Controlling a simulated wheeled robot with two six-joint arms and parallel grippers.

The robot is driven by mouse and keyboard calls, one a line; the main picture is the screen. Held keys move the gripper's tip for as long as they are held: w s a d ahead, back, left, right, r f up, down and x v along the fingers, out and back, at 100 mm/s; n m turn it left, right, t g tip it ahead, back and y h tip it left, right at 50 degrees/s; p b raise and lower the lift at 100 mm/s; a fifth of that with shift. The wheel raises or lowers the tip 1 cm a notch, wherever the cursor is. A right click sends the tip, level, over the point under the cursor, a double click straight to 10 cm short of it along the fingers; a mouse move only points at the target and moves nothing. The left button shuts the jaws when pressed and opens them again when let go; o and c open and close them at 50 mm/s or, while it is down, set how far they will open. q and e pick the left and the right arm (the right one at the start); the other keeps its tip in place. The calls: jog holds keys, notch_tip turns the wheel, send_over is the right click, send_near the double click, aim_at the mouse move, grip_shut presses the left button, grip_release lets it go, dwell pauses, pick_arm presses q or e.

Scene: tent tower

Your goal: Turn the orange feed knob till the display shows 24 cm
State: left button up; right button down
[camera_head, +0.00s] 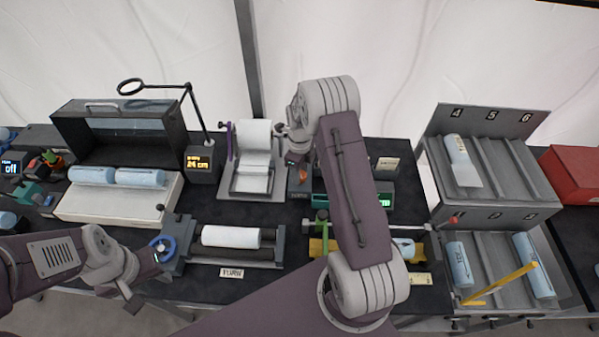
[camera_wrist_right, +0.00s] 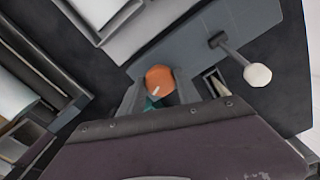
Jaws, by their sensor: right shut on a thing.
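The orange feed knob (camera_wrist_right: 159,80) with a white mark sits between the two fingers of my right gripper (camera_wrist_right: 160,92) in the right wrist view. The gripper is shut on it. In the head view a bit of the orange knob (camera_head: 302,175) shows below my right gripper (camera_head: 298,158), the rest being hidden by the arm. The small display (camera_head: 199,163) at centre left appears to read 24 cm in orange. My left gripper (camera_head: 132,300) hangs at the lower left, near the blue handwheel, and whether it is open is unclear.
A paper feeder (camera_head: 262,192) stands beside the knob. A roller stand (camera_head: 275,255) with a white roll is in front. A grey numbered rack (camera_head: 430,180) stands on the right, with a red box (camera_head: 575,172) beyond it. A white-topped lever (camera_wrist_right: 257,75) is close to my right gripper.

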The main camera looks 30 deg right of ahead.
dwell(0.5)
jog(key=c, duration=1.1)
grip_release()
jog(key=shift+o, duration=1.2)
jog(key=shift+d, duration=0.1)
jog(key=shift+r, duration=0.35)
notch_tip(320, 180, up, 8)
jog(key=shift+r+b, duration=0.2)
jog(key=shift+b, duration=0.65)
